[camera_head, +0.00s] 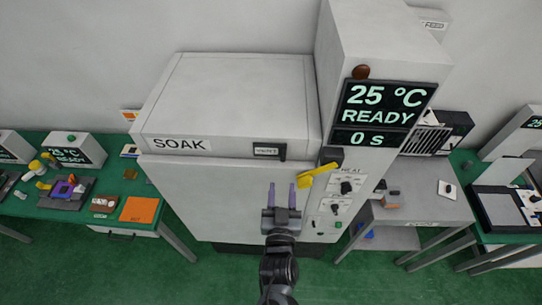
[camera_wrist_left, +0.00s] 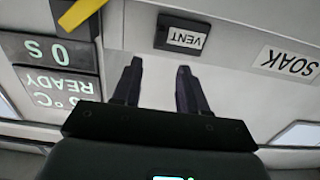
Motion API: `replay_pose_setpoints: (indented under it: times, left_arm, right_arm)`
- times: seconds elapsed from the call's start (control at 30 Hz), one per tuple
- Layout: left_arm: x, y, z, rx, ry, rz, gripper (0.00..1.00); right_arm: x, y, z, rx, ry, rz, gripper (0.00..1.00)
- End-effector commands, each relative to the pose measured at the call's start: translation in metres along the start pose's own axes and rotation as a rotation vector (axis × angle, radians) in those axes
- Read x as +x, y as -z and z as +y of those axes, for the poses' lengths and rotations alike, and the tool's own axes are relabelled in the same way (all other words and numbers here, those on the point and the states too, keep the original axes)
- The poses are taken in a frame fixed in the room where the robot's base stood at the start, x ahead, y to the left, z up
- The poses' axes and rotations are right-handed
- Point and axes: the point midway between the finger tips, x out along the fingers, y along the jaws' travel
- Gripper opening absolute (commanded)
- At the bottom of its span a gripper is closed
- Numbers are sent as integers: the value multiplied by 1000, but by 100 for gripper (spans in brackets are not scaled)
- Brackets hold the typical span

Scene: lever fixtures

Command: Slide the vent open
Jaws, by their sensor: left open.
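The vent (camera_head: 283,152) is a small dark slider beside a white label on the upper front of the grey SOAK oven (camera_head: 230,100). In the left wrist view the vent (camera_wrist_left: 165,36) appears upside down with its VENT label. My left gripper (camera_head: 281,187) is open and empty, with two purple-tinted fingers pointing up at the oven front, below the vent in the head view. In the left wrist view the fingers (camera_wrist_left: 160,66) point toward the vent with a visible gap between. My right gripper is not in view.
A yellow handle (camera_head: 317,176) sticks out right of the gripper, near the HEAT knobs (camera_head: 347,187). The display (camera_head: 382,108) reads 25 °C READY, 0 s. A green table (camera_head: 60,208) with small items stands left, a grey side table (camera_head: 425,208) right.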

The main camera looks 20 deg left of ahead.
Motion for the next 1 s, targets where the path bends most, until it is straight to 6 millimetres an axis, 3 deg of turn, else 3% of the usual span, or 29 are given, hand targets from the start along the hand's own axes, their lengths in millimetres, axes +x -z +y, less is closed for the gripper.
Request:
replay_pose_setpoints:
  times: [0.63,1.0]
  left_arm:
    - [89,3,0,-5,0,12,43]
    - [110,6,0,-5,-1,10,43]
  right_arm:
    - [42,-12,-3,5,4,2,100]
    - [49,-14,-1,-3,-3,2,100]
